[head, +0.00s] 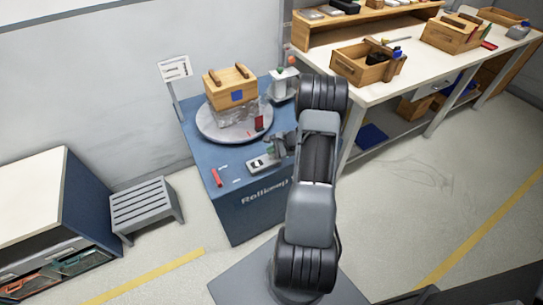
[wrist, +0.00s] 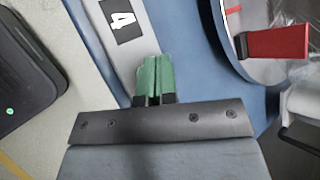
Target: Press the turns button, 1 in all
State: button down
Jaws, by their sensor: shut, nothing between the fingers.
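My gripper (head: 271,151) is shut and empty, with its green fingertips just over the light grey control panel (head: 262,163) on the front of the blue machine top. In the wrist view the fingertips (wrist: 155,77) lie together over the same panel (wrist: 140,60), beside a black-and-white display (wrist: 122,20) with a figure that looks like a 4. I cannot make out the turns button; the fingers may hide it. I cannot tell whether the fingertips touch the panel.
The blue machine (head: 255,215) carries a round grey turntable (head: 215,132) with a wooden box (head: 230,88) partly wrapped in film. A red part (head: 259,123) stands at the turntable's edge. A red handle (head: 217,177) is at the front left. A workbench (head: 400,85) stands to the right.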

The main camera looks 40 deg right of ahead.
aim_at(272, 157)
jog(key=shift+f, duration=0.2)
jog(key=shift+f+b, duration=0.3)
jog(key=shift+b, duration=0.35)
jog(key=shift+f+b, duration=0.45)
jog(key=shift+b, duration=0.15)
dwell(0.5)
jog(key=shift+r, duration=0.1)
jog(key=shift+r+p, duration=0.5)
jog(key=shift+r, duration=0.35)
jog(key=shift+r, duration=0.1)
jog(key=shift+r+p, duration=1.55)
jog(key=shift+r, duration=0.9)
jog(key=shift+f, duration=0.1)
